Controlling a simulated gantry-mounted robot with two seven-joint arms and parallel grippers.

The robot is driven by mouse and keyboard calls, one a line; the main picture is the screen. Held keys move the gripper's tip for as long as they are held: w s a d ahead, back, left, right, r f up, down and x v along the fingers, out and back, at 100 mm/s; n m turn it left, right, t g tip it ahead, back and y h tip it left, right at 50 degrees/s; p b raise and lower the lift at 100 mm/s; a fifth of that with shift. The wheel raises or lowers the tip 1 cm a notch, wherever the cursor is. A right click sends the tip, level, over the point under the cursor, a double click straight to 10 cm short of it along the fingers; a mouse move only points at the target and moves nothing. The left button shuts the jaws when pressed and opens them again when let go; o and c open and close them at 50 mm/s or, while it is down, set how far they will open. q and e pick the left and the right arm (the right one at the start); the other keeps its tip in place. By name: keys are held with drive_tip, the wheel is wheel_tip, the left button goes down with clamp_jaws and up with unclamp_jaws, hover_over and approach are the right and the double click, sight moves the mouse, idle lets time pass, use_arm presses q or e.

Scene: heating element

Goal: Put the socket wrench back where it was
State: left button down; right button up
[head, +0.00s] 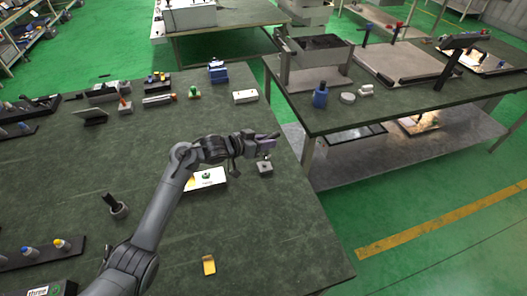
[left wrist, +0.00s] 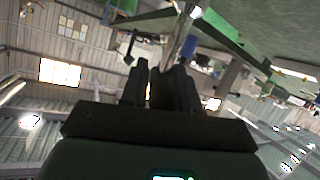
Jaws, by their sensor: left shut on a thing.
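My left gripper (head: 268,142) is above the right part of the near green table, reaching in from the left. In the left wrist view its two dark fingers (left wrist: 160,85) are closed around a shiny metal bar (left wrist: 181,35), which runs up past the fingertips. This looks like the socket wrench; its far end and grip are hard to make out. In the head view the held thing is small and dark against the gripper. A small grey block with a peg (head: 265,168) stands on the table just below the gripper. My right gripper is not in view.
A white plate with a green part (head: 207,180) lies under my left forearm. Several tools line the back edge. The table's right front is clear.

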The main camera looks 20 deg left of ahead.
use_arm(q)
drive_tip(key=shift+w+a+f, duration=0.1)
drive_tip(key=shift+a+f, duration=0.1)
drive_tip(key=shift+a, duration=0.15)
drive_tip(key=shift+f+b, duration=0.5)
drive_tip(key=shift+f, duration=1.45)
drive_tip(key=shift+f, duration=0.1)
drive_tip(key=c, duration=0.8)
unclamp_jaws()
drive_tip(key=shift+f, duration=0.15)
